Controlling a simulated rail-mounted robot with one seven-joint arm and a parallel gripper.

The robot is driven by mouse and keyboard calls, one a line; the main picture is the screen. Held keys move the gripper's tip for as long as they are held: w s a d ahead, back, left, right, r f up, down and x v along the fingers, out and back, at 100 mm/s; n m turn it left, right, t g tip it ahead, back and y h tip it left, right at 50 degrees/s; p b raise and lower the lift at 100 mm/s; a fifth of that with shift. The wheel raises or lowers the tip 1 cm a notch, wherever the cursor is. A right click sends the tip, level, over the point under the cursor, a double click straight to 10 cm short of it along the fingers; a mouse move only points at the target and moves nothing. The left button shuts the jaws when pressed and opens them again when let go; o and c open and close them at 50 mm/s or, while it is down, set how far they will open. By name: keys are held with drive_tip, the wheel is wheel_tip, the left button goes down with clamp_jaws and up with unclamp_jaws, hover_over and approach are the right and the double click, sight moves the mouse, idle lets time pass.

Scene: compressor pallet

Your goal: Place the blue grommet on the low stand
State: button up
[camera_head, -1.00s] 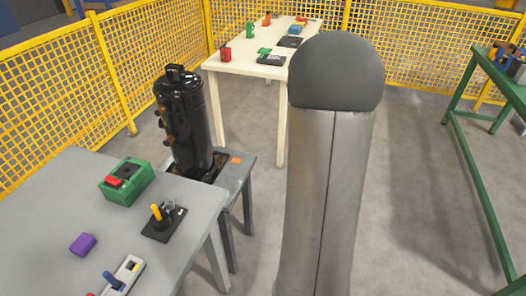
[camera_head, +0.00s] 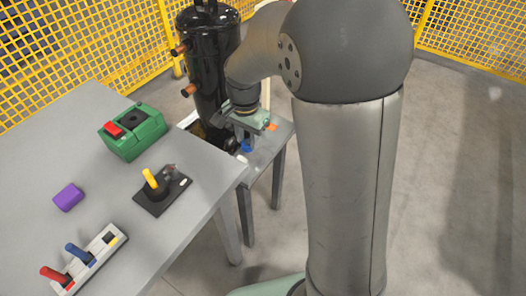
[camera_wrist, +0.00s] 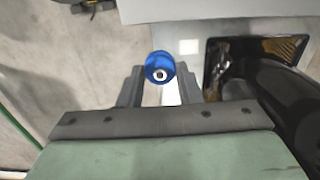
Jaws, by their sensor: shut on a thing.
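My gripper (camera_head: 244,138) is over the low stand (camera_head: 262,160), beside the black compressor (camera_head: 208,60). It is shut on the blue grommet (camera_head: 246,147). In the wrist view, the blue grommet (camera_wrist: 160,62) sits at the fingertips, its round end with a pale metal centre facing the camera. The low stand (camera_wrist: 196,75) shows behind it with a white square (camera_wrist: 188,47) just to the right. I cannot tell whether the grommet touches the stand.
The compressor stands close to my gripper, in a dark opening of the stand. An orange patch (camera_head: 271,127) marks the stand. A grey table (camera_head: 110,190) at left holds a green box (camera_head: 133,133), a purple block (camera_head: 68,197), a yellow joystick (camera_head: 152,180) and a lever panel (camera_head: 90,258). Yellow mesh fencing is behind.

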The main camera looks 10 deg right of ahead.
drive_tip(key=shift+a+f, duration=0.25)
drive_tip(key=shift+a, duration=0.15)
drive_tip(key=w+d+f, duration=0.2)
drive_tip(key=w+f, duration=0.1)
drive_tip(key=w+d+f, duration=0.2)
drive_tip(key=w+d, duration=0.1)
drive_tip(key=w, duration=0.1)
drive_tip(key=w+d+f, duration=0.2)
drive_tip(key=w+f, duration=0.1)
drive_tip(key=shift+w+d+f, duration=0.15)
drive_tip(key=shift+w+f, duration=0.1)
drive_tip(key=shift+f, duration=0.05)
drive_tip(key=shift+w+d+f, duration=0.2)
drive_tip(key=shift+w+f, duration=0.05)
drive_tip(key=shift+f, duration=0.25)
drive_tip(key=shift+w+f, duration=0.1)
drive_tip(key=shift+f, duration=1.5)
drive_tip(key=shift+f+b, duration=0.15)
drive_tip(key=shift+b, duration=0.15)
drive_tip(key=o, duration=1)
drive_tip(key=shift+c, duration=0.2)
